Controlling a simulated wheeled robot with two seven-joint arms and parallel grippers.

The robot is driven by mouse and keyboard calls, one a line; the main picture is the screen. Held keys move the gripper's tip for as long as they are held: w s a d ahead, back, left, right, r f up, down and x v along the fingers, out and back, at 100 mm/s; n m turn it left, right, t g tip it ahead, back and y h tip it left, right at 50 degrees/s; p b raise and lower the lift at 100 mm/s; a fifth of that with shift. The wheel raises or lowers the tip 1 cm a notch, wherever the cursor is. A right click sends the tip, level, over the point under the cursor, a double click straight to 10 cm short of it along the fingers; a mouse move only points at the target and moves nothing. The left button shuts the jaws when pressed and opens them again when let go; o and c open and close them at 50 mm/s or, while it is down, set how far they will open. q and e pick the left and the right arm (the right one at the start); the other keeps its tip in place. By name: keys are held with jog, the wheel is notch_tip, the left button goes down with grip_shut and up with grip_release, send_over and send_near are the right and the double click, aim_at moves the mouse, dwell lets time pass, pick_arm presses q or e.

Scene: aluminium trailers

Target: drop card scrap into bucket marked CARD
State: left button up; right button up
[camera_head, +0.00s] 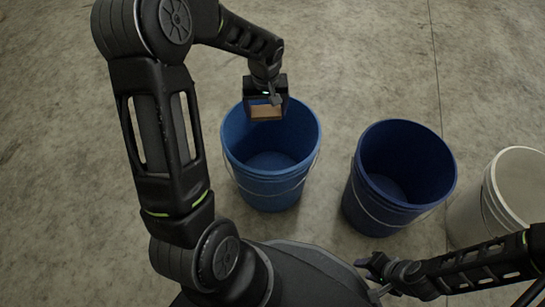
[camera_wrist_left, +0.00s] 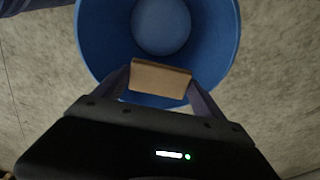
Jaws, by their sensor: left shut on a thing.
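The card scrap (camera_head: 265,112) is a small flat brown piece. My left gripper (camera_head: 266,103) is shut on it and holds it over the far rim of the left blue bucket (camera_head: 272,181). In the left wrist view, the scrap (camera_wrist_left: 160,80) sits between the fingers of my left gripper (camera_wrist_left: 160,78), with the round blue bucket (camera_wrist_left: 215,45) open beneath it. The bucket looks empty inside. No CARD marking is visible on any bucket. My right gripper (camera_head: 372,276) is low at the bottom, near the darker blue bucket; its jaw opening is unclear.
A darker blue bucket (camera_head: 360,208) stands to the right of the first, with a gap between them. A whitish bucket (camera_head: 518,180) stands at the right edge, partly cut off. All stand on a bare concrete floor (camera_head: 345,55), which is clear behind them.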

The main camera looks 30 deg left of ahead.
pick_arm(q)
notch_tip(320, 180, down, 6)
jog(key=b, duration=0.3)
jog(key=shift+r+b, duration=0.25)
jog(key=shift+b, duration=0.1)
jog(key=o, duration=1.3)
jog(key=shift+c, duration=0.2)
jog(key=r+p, duration=0.1)
jog(key=r, duration=0.1)
jog(key=r+p, duration=0.1)
jog(key=r, duration=0.1)
jog(key=r+p, duration=0.1)
jog(key=r, duration=0.1)
jog(key=shift+s+d+r, duration=0.3)
jog(key=shift+s, duration=0.05)
jog(key=shift+s+d+r, duration=0.1)
jog(key=shift+s+r, duration=0.05)
jog(key=shift+r, duration=0.4)
